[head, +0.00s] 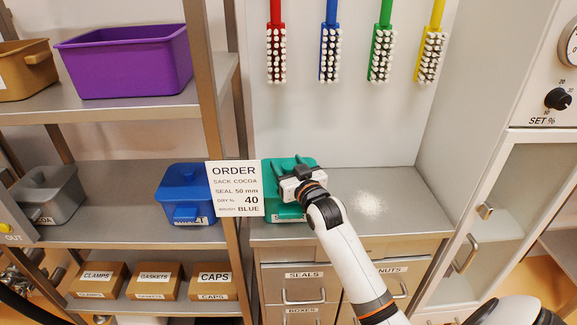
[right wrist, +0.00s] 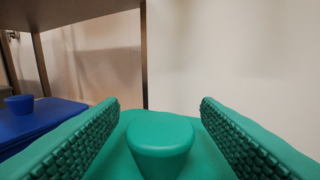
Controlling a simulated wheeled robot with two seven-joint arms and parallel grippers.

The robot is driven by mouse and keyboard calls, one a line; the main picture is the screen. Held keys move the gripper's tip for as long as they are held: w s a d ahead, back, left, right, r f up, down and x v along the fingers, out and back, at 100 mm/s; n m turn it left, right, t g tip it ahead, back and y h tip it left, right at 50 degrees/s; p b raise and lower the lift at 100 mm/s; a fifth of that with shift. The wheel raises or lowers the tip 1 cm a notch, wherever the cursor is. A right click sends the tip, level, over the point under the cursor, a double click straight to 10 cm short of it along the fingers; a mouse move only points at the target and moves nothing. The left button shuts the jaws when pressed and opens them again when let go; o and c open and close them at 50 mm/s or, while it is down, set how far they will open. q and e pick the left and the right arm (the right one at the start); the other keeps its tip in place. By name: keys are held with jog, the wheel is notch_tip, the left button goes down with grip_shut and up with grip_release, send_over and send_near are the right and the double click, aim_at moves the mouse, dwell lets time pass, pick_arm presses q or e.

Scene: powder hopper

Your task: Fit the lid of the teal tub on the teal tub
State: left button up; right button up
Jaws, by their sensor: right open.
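The teal tub (head: 285,213) stands on the grey worktop, just right of the order card, partly covered by my right gripper. Its teal lid (head: 273,170) is on top; whether it is fully seated cannot be told from here. In the right wrist view the lid's round knob (right wrist: 161,140) stands up between the two ribbed fingers. My right gripper (head: 293,169) is open, with a finger on either side of the knob and a gap to each; it also shows in the right wrist view (right wrist: 160,120). My left gripper is not in view.
A shelf post and the order card (head: 235,189) are close on the left. A blue lidded tub (head: 186,190) and a grey tub (head: 45,195) stand on the shelf. Coloured brushes (head: 330,55) hang above. The worktop (head: 375,195) right of my gripper is clear.

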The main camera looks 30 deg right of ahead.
jog(key=shift+s+f, duration=0.1)
jog(key=shift+s, duration=0.05)
jog(key=shift+s, duration=0.35)
jog(key=s+a+b, duration=0.1)
jog(key=s+a, duration=0.1)
jog(key=s, duration=0.9)
jog(key=shift+b, duration=0.3)
